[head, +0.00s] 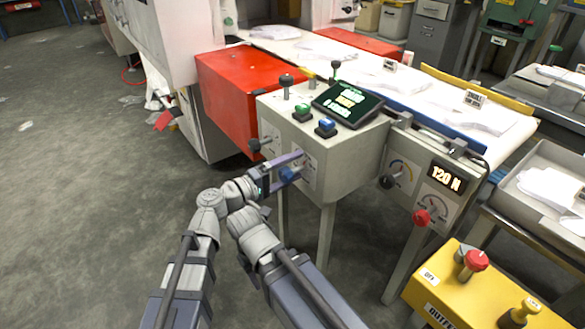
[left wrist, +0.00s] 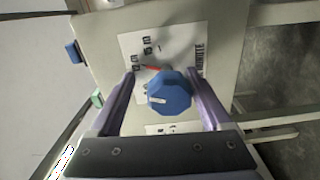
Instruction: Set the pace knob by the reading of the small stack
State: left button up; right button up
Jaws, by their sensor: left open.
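A blue knob (head: 289,174) sits on the front plate of a grey control box (head: 345,150). In the left wrist view the knob (left wrist: 170,92) has a white pointer mark, and its printed plate (left wrist: 150,48) carries a red mark and a word ending in "MINUTE". My left gripper (head: 293,168) is open, with one finger on each side of the knob; I cannot tell whether they touch it. A tilted screen (head: 346,101) on the box shows green and yellow text too small to read. White stacks (head: 420,92) lie on the table behind, with small signs (head: 474,99). My right gripper is not in view.
Black knobs (head: 388,181), a red knob (head: 421,217) and a "120 N" display (head: 446,178) are to the right. Green and blue buttons (head: 326,127) sit on the box top. A yellow box (head: 455,300) stands at lower right. The floor at left is mostly clear.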

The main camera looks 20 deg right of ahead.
aim_at(304, 134)
pick_arm(q)
jog(key=r+p, duration=0.6)
jog(key=shift+w+r, duration=0.1)
jog(key=shift+w, duration=0.15)
jog(key=r+p, duration=0.1)
jog(key=s+r+p, duration=0.1)
jog(key=shift+r, duration=0.4)
jog(key=shift+s+d+r+p, duration=0.1)
jog(key=shift+r+p, duration=0.1)
jog(key=shift+p, duration=0.1)
jog(key=shift+w+f, duration=0.1)
jog(key=shift+w, duration=0.1)
jog(key=shift+w+f, duration=0.1)
